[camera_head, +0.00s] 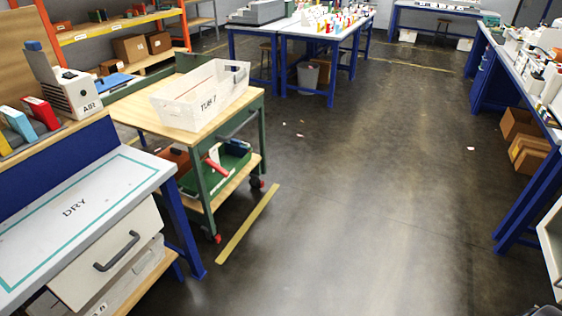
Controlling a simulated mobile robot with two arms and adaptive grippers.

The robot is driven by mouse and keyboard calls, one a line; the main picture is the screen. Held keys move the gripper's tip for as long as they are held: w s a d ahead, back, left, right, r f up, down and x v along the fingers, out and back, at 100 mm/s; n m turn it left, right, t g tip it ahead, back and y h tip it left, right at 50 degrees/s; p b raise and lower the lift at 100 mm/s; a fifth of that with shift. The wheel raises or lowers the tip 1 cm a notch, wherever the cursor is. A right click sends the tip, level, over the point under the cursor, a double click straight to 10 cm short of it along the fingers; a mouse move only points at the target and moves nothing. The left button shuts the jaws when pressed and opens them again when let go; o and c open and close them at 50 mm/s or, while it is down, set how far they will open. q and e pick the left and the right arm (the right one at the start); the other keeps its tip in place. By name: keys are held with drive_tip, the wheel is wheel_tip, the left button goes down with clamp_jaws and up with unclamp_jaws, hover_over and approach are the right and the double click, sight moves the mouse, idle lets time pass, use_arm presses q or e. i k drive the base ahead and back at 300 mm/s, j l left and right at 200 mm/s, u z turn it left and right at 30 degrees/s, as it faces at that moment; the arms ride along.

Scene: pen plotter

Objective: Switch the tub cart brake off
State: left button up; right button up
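The tub cart has a green frame and a wooden top (150,117) and stands left of the middle, beside the blue-legged bench. A white tub (203,97) with black lettering sits on its top. Two dark casters with red parts show at its right side, a near caster (212,237) and a far caster (257,182). I cannot tell which part is the brake or how it is set. The other casters are hidden. Neither of my grippers is in view.
The cart's lower shelf (225,190) holds a green bin. A bench marked DRY (80,215) with a handled drawer (115,255) stands near left. A yellow floor strip (248,225) lies beside the cart. The floor (360,190) to the right is mostly clear, up to blue-legged tables.

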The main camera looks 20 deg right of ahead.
sight(219, 170)
drive_tip(key=i+z, duration=0.1)
drive_tip(key=z, duration=0.7)
drive_tip(key=i+j+z, duration=0.35)
drive_tip(key=i, duration=0.25)
drive_tip(key=i+j+z, duration=0.35)
drive_tip(key=j, duration=0.4)
drive_tip(key=i+j, duration=0.45)
